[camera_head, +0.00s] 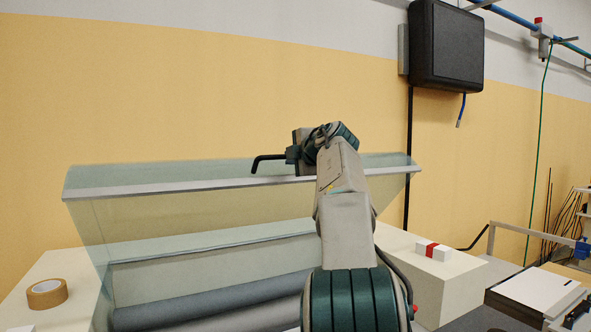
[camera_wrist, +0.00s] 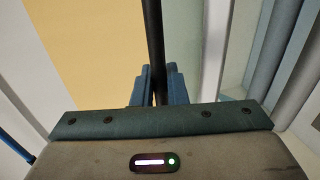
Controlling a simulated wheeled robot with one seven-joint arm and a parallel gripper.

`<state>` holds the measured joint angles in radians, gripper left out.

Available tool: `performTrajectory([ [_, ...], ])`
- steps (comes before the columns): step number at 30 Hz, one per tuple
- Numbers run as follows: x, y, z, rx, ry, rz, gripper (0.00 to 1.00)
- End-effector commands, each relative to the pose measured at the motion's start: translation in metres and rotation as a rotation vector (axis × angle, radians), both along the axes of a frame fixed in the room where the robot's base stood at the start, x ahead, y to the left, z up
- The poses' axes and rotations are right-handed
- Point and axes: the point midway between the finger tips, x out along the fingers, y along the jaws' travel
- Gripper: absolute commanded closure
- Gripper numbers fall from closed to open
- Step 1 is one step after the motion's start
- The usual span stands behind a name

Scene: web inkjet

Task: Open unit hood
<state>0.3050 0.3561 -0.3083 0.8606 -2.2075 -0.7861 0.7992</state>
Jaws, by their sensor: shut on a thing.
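The unit hood (camera_head: 150,217) is a clear, greenish panelled cover with a pale metal rim. It stands tilted up over the machine, with a grey roller (camera_head: 215,300) visible below and through it. A black bent handle (camera_head: 266,159) sticks out at the hood's upper edge. My gripper (camera_head: 293,154) is at this handle near the top of the hood, partly hidden by my wrist. In the wrist view, the blue-green fingers (camera_wrist: 154,85) are shut on the black handle bar (camera_wrist: 153,40), which runs up between them.
A roll of brown tape (camera_head: 47,293) lies on the left cream surface. A white box with a red band (camera_head: 433,250) sits on the right one. A black wall box (camera_head: 445,45) hangs at upper right. A yellow wall (camera_head: 180,90) stands behind the hood.

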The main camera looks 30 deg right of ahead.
Motion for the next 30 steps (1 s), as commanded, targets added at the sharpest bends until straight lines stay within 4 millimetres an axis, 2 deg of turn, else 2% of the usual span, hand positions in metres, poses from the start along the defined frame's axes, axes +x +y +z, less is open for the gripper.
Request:
performTrajectory([
  [6,0.0014,0.0023,0.0071,0.002,0.001,0.006,1.00],
  [19,0.0006,0.0007,0.0082,0.003,0.002,0.004,1.00],
  [20,0.0006,0.0006,0.0082,0.003,0.002,0.004,0.85],
  [21,0.0006,0.0005,0.0082,0.003,0.002,0.004,0.74],
  [22,0.0005,0.0004,0.0083,0.003,0.002,0.004,0.69],
  [30,-0.0004,-0.0005,0.0087,0.001,0.001,0.001,0.69],
])
